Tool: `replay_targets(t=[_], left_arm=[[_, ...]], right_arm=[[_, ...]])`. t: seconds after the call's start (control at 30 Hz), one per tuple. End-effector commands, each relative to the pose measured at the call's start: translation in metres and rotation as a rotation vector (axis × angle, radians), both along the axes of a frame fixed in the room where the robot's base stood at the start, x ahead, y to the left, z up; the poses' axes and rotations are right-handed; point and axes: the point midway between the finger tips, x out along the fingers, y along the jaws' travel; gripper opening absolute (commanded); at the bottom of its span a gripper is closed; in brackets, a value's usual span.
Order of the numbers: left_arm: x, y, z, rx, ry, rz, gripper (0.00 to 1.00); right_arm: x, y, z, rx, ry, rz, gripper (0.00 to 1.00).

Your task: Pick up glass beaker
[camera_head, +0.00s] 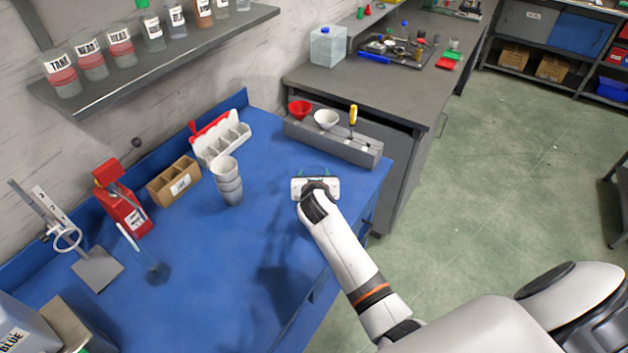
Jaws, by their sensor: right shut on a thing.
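My right gripper (314,177) is over the right part of the blue bench (190,300), and its arm comes in from the lower right. It is seen from above and behind, with small green parts showing at its far side. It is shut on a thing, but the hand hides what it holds. I cannot make out a glass beaker clearly anywhere in this view. A stack of pale cups (228,180) stands upright on the bench, left of the gripper and apart from it. My left gripper is not in view.
A grey rack (362,148) with a red funnel (299,108), a white bowl (326,119) and a yellow-handled tool (353,115) stands beyond the gripper. A white holder (222,138), cardboard box (174,182), red device (122,198) and metal stand (97,268) line the wall.

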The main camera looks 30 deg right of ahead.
Motion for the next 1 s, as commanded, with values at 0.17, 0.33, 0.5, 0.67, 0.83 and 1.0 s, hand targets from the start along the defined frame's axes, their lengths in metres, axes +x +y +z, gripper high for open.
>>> replay_targets(t=[0.17,0.33,0.5,0.67,0.83,1.0], left_arm=[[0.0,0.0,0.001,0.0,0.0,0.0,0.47],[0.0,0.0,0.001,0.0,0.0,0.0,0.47],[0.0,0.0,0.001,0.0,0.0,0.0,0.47],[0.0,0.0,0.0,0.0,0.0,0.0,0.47],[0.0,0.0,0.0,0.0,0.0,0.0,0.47],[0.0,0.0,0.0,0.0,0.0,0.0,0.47]], right_arm=[[0.001,-0.001,0.021,-0.001,-0.005,0.0,0.27],[0.001,-0.001,0.039,-0.001,-0.005,0.0,0.27],[0.001,0.0,0.054,-0.001,-0.004,0.0,0.27],[0.001,-0.001,0.065,0.0,-0.004,-0.001,0.27],[0.001,0.0,0.071,0.001,-0.003,-0.001,0.27],[0.0,0.0,0.075,0.0,-0.002,0.0,0.27]])
